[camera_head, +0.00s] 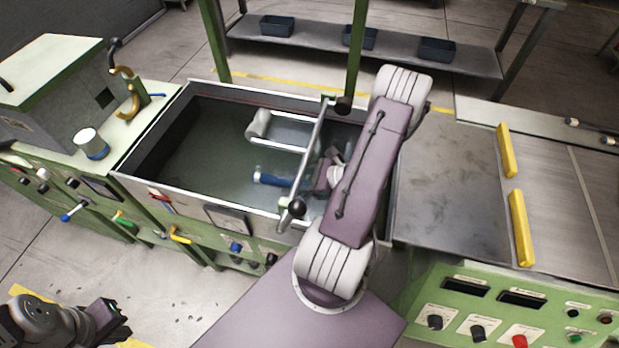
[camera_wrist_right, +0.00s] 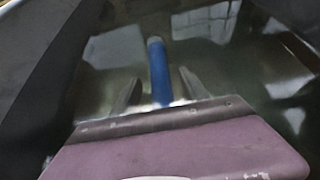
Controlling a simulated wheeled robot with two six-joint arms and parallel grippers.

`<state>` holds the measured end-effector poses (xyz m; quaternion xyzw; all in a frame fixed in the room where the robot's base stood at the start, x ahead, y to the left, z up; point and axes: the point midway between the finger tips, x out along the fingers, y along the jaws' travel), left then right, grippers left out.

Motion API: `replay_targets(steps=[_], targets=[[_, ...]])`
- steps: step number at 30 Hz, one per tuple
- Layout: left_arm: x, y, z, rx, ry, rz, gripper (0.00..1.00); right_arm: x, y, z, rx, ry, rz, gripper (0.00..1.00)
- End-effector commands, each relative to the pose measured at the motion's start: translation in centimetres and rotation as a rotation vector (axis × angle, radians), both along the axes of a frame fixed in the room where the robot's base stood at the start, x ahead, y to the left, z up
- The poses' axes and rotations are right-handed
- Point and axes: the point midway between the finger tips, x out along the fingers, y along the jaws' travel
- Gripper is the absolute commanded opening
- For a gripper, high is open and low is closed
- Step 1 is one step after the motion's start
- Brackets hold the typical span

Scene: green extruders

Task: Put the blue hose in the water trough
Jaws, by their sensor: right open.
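The blue hose (camera_head: 277,180) is a short blue piece inside the water trough (camera_head: 160,195), low over the dark water near the front wall. My right arm reaches over the trough from the front right, and its links hide much of the right gripper in the head view. In the right wrist view the right gripper (camera_wrist_right: 159,78) is open. The hose (camera_wrist_right: 157,55) shows between its two spread fingers, pointing away from me. Whether it touches a finger is unclear. My left gripper (camera_head: 108,318) is at the bottom left, far from the trough; its jaws are not clear.
A metal bar and a roller frame (camera_head: 285,132) cross the trough. A green post stands behind it. A steel table with yellow bars (camera_head: 521,228) lies right, a green machine with a white cup (camera_head: 91,145) left. Control knobs line the front.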

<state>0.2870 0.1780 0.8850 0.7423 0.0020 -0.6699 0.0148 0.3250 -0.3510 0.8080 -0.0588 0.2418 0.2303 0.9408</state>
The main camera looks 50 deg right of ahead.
Motion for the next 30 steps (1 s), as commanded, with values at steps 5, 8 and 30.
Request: replay_targets(steps=[5, 8, 30], targets=[[0.0, 0.0, 0.5, 0.0, 0.0, 0.0, 0.0, -3.0, -1.7, 2.0, -0.004, -0.001, -0.006, 0.53], [0.0, 0.0, 0.7, 0.0, 0.0, 0.0, 0.0, -4.5, -2.5, 2.9, -0.005, 0.0, -0.006, 0.53], [0.0, 0.0, 1.1, 0.0, 0.0, 0.0, 0.0, -8.2, -4.2, 5.0, 0.0, 0.001, 0.0, 0.53]])
